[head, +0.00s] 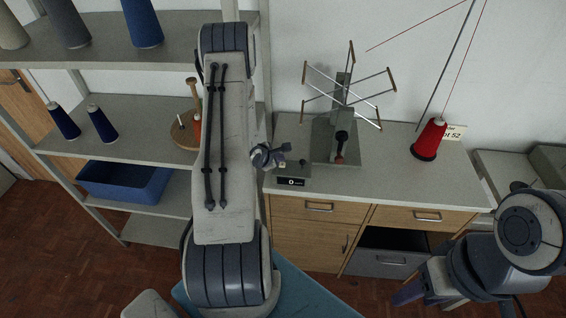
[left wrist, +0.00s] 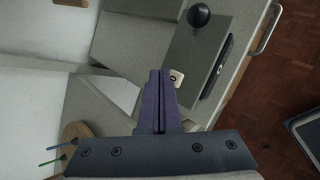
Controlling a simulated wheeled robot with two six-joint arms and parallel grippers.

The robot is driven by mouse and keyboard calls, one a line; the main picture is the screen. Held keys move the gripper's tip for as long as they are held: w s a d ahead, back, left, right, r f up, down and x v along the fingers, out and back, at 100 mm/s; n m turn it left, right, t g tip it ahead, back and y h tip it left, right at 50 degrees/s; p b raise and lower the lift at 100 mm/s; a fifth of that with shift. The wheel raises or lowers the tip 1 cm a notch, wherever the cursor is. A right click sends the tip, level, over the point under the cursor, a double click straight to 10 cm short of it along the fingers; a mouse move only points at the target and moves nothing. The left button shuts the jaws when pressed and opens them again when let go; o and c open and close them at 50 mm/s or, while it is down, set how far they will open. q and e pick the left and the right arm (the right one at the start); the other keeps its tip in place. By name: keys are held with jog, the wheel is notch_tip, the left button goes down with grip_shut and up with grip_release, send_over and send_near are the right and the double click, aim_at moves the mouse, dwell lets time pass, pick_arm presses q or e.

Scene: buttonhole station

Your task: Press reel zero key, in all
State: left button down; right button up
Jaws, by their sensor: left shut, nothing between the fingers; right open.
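The reel counter (head: 298,173) is a low grey box on the worktop, with a dark display (head: 291,182) reading 0. Its cream key with a dark mark (left wrist: 177,78) shows in the left wrist view, just right of my left fingertips. My left gripper (head: 284,148) is shut and empty, pointing down by the counter; its purple fingers also show in the left wrist view (left wrist: 158,73). I cannot tell whether they touch the key. A black knob (left wrist: 199,15) sits on the same box. My right gripper (head: 426,294) is open, low at the right, partly hidden by its arm.
A reel winder with spread arms (head: 345,95) stands behind the counter. A red thread cone (head: 429,139) stands to the right on the worktop (head: 388,170). A shelf with cones and a blue bin (head: 127,182) is at the left. The worktop between winder and cone is clear.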

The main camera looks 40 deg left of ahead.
pick_arm(q)
notch_tip(320, 180, up, 5)
jog(key=p, duration=0.5)
dwell(0.3)
dwell(0.6)
